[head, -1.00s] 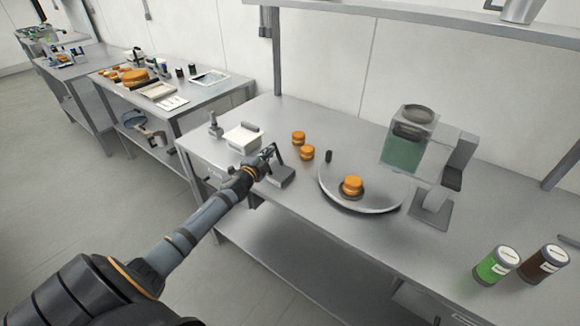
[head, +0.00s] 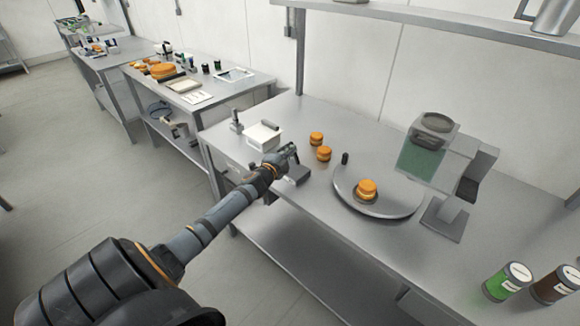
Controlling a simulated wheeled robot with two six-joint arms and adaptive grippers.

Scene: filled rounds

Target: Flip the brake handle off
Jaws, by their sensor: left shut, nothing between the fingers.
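A small grey block (head: 298,174) sits on the steel table, left of the round turntable (head: 402,210). It seems to be the brake's base. My left gripper (head: 288,156) is shut with nothing between its fingers, just above and left of this block. A dark handle by the block overlaps the fingertips in the view, so I cannot tell its exact tilt or whether they touch. An orange filled round (head: 367,187) sits on the turntable, and a short dark post (head: 345,158) stands at its back-left edge. My right gripper is not in view.
Two orange rounds (head: 317,139) stand behind the block. A white box (head: 264,136) is at the back left. A dispenser with a green-tinted tank (head: 420,163) rises right of the turntable. Green (head: 508,283) and brown jars stand at the front right.

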